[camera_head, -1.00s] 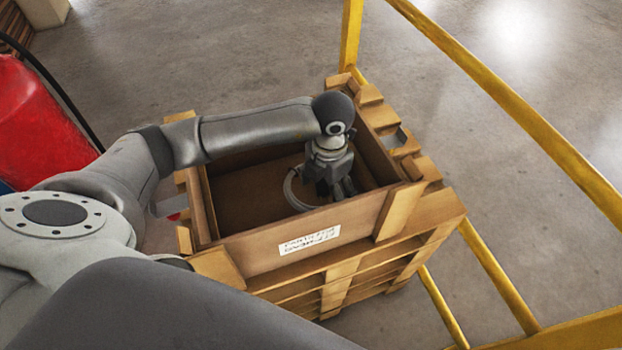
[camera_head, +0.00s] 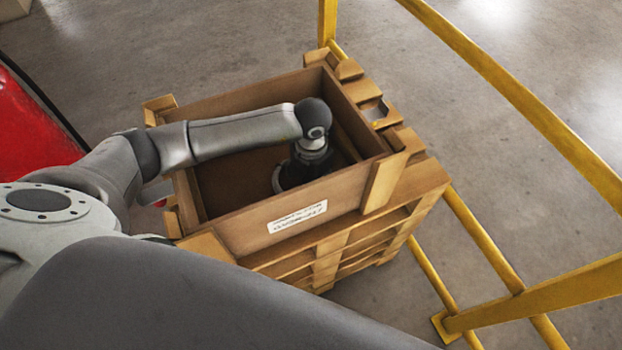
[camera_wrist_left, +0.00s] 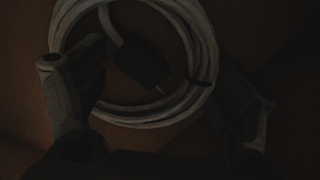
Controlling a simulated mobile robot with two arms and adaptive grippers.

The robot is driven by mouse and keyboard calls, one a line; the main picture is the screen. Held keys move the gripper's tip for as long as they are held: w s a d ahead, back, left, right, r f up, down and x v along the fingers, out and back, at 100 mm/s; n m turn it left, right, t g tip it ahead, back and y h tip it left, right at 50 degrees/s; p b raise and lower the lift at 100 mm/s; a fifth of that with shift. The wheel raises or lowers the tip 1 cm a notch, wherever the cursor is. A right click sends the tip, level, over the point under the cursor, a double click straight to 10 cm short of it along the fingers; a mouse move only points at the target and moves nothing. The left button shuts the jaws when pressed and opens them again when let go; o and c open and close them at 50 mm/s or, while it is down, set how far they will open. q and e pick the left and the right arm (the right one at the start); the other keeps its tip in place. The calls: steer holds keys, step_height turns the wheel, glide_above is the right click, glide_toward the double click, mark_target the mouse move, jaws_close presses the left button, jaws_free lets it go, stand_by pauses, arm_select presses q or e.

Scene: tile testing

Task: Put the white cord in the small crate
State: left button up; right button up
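The small wooden crate (camera_head: 300,222) has a white label on its front wall and stands open at the top. My left arm reaches over its left side, and my left gripper (camera_head: 297,176) is down inside it. The white cord (camera_wrist_left: 203,60) is a coil with a dark plug, seen in the left wrist view against a brown surface. The left gripper's two fingers (camera_wrist_left: 165,95) are wide apart there, one on each side of the coil. A sliver of the cord (camera_head: 276,181) shows beside the gripper in the head view. The fingertips are hidden there. My right gripper is not in view.
The crate sits on a stack of wooden slats (camera_head: 330,262). Yellow rails (camera_head: 520,95) run along the right side. A red object (camera_head: 35,130) stands at the left. The concrete floor (camera_head: 210,50) behind the crate is clear.

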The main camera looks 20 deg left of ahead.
arm_select(q)
steer(key=shift+o, duration=0.8)
steer(key=shift+r, duration=0.2)
step_height(320, 180, up, 12)
steer(key=shift+b, duration=0.45)
